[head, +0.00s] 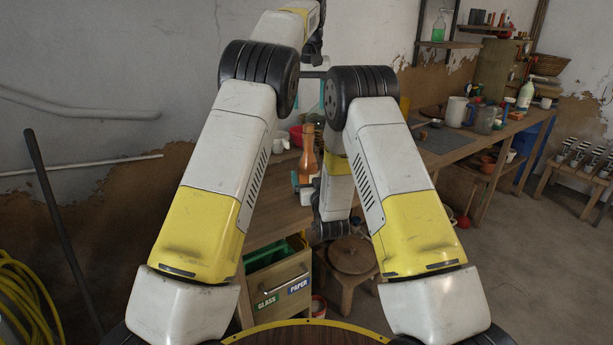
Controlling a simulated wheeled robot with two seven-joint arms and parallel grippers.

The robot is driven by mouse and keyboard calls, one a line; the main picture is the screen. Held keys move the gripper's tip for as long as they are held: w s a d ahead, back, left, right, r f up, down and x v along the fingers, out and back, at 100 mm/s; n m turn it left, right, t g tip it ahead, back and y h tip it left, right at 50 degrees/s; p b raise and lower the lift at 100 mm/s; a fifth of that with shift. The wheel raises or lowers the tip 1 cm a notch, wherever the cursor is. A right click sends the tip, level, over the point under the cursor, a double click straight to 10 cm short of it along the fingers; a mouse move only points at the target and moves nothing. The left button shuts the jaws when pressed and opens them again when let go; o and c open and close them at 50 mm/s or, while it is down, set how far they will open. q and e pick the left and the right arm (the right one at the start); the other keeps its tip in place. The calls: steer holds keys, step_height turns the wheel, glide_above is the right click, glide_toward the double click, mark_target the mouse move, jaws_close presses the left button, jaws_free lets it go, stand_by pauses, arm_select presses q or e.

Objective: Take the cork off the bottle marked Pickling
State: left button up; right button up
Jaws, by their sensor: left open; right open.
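No bottle with a readable Pickling mark shows, and I see no cork; my arms cover much of the bench. An orange-brown bottle-shaped thing (308,156) stands on the wooden bench between my arms, and I cannot read a mark on it.
The wooden bench (283,200) has bins below labelled GLASS and PAPER (284,293). A low stool (352,256) stands beside it. A long worktable (450,150) with jars and pots is at right. A yellow hose (25,300) lies at left. Open floor lies at right.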

mark_target(309, 124)
steer(key=w, duration=0.3)
steer(key=w+a, duration=0.1)
steer(key=w, duration=0.2)
steer(key=shift+a, duration=0.1)
jaws_close()
arm_select(q)
steer(key=x, duration=0.8)
stand_by(0.8)
